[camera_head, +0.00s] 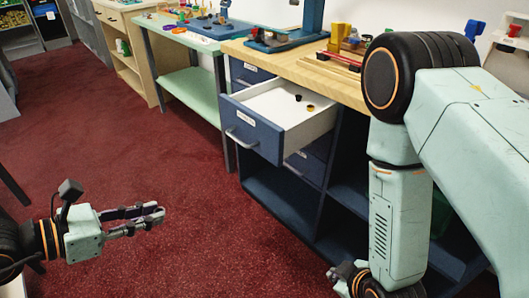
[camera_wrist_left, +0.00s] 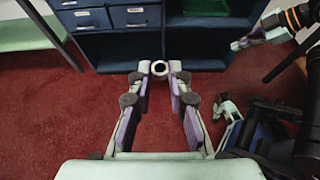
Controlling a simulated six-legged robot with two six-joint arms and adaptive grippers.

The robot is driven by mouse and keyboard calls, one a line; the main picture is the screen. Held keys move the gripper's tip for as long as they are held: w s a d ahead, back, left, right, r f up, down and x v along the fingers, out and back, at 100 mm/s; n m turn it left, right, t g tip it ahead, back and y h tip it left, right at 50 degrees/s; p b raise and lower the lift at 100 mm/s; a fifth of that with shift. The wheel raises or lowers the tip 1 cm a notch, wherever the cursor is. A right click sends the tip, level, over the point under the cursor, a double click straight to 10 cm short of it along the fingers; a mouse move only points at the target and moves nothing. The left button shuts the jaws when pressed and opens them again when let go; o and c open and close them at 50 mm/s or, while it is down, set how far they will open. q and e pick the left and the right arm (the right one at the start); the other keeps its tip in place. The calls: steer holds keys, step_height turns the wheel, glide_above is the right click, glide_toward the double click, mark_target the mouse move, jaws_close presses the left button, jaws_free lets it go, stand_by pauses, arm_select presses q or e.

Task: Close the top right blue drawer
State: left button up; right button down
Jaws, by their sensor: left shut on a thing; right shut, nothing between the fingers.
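The top right blue drawer (camera_head: 252,132) is pulled well out of the cabinet under the wooden counter. Its white inside (camera_head: 270,100) holds a small black item (camera_head: 298,97) and a small orange-and-black item (camera_head: 310,108). My left gripper (camera_head: 158,212) is low at the left, over the red floor, well apart from the drawer.
Another blue drawer (camera_head: 250,72) to the left is shut. Open dark-blue shelves (camera_head: 280,198) lie below. A green table (camera_head: 193,95) stands further left. My right arm hides the counter's right part. The red floor before the cabinet is clear.

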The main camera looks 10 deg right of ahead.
steer(key=w+a+r+n+t+y+b, duration=0.1)
steer(key=w+a+r+n+t+y, duration=0.2)
steer(key=w+a+r+n+t, duration=0.35)
steer(key=w+a+r+n+t+y+b, duration=0.1)
steer(key=w+a+r+n+t+y, duration=0.2)
steer(key=w+r+n, duration=0.65)
steer(key=shift+m, duration=0.8)
steer(key=x, duration=0.3)
steer(key=b+x, duration=0.1)
steer(key=x, duration=0.2)
steer(key=r+b+x, duration=0.1)
steer(key=x, duration=0.3)
steer(key=shift+w+r, duration=0.1)
steer(key=shift+r, duration=0.05)
